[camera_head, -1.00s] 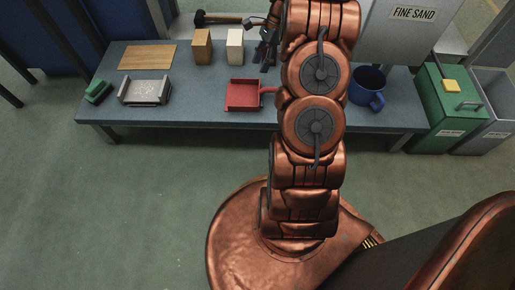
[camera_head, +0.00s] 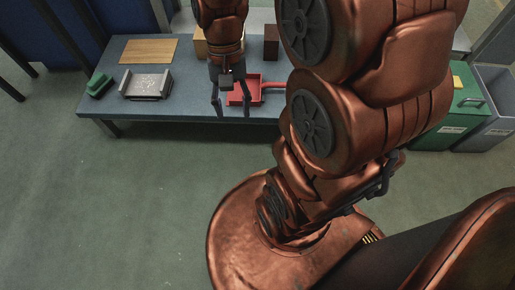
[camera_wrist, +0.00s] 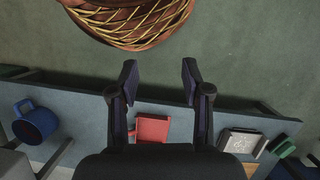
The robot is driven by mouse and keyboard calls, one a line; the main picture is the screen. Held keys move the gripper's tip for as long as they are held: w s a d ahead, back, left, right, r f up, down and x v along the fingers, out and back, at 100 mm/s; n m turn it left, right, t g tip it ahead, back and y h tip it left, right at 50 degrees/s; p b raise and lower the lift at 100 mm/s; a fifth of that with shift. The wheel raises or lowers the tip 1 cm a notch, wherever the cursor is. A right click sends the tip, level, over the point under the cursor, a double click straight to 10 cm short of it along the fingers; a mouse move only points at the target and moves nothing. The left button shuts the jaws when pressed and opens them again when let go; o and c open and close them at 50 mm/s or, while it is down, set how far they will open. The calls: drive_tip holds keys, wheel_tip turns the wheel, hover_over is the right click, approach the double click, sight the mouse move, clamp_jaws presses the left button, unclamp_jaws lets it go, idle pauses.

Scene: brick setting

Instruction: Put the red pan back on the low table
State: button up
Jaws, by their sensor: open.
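The red pan (camera_head: 238,98) is a square, shallow pan with its handle pointing right. It lies on the blue-grey low table (camera_head: 180,113) near the front edge, partly covered by my gripper in the head view. I cannot tell the height above the table.
Left on the table are a wooden board (camera_head: 149,51), a grey tray-like piece (camera_head: 147,86) and a green block-like item (camera_head: 99,85). A dark brown block (camera_head: 271,42) stands behind the pan. A blue mug (camera_wrist: 36,124) shows in the wrist view. A green bin (camera_head: 458,115) stands right.

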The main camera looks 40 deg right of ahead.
drive_tip(key=s+a+n+h, duration=0.1)
drive_tip(key=s+n, duration=0.5)
drive_tip(key=s, duration=0.6)
drive_tip(key=shift+s+a+h, duration=0.15)
drive_tip(key=shift+a+h, duration=0.25)
drive_tip(key=shift+a, duration=0.5)
